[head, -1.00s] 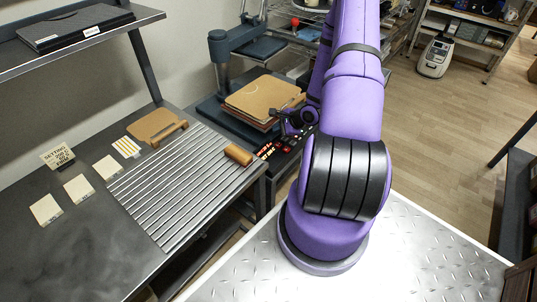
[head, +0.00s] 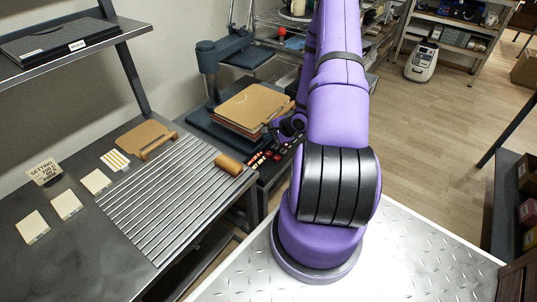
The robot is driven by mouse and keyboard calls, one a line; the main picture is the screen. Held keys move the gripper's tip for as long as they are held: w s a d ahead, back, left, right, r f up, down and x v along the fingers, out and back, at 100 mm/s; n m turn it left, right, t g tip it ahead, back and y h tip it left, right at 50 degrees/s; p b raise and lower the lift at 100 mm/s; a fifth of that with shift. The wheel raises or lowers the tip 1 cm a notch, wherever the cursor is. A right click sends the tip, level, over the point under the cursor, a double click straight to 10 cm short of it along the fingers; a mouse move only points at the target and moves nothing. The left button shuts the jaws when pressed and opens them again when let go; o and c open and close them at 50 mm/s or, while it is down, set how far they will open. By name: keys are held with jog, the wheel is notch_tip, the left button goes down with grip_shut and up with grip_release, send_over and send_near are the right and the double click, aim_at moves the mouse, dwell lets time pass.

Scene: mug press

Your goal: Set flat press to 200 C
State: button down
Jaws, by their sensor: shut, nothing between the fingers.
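The flat press (head: 207,58) stands at the back of the bench, with a dark column and a dark base. A stack of brown boards (head: 250,106) lies on its lower part. Its control panel (head: 263,160), with small red lit digits and red buttons, is at the front right of the press. The digits are too small to read. My gripper (head: 277,142) is low beside the panel, partly hidden by my purple arm. It is shut and holds nothing. I cannot tell whether it touches a button.
A ribbed metal mat (head: 175,200) with a brown roller (head: 228,165) lies on the bench. A wooden board (head: 146,138), pale square tiles (head: 66,203) and a lettered card (head: 44,172) are around it. A dark shelf (head: 60,55) overhangs the left. Wooden floor (head: 430,130) is open at the right.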

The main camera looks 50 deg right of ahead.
aim_at(269, 154)
jog(key=n, duration=0.3)
jog(key=shift+r+n, duration=0.1)
jog(key=shift+n, duration=0.2)
notch_tip(269, 154, up, 3)
jog(key=n, duration=2.8)
jog(key=shift+w, duration=0.15)
jog(key=shift+f, duration=4.35)
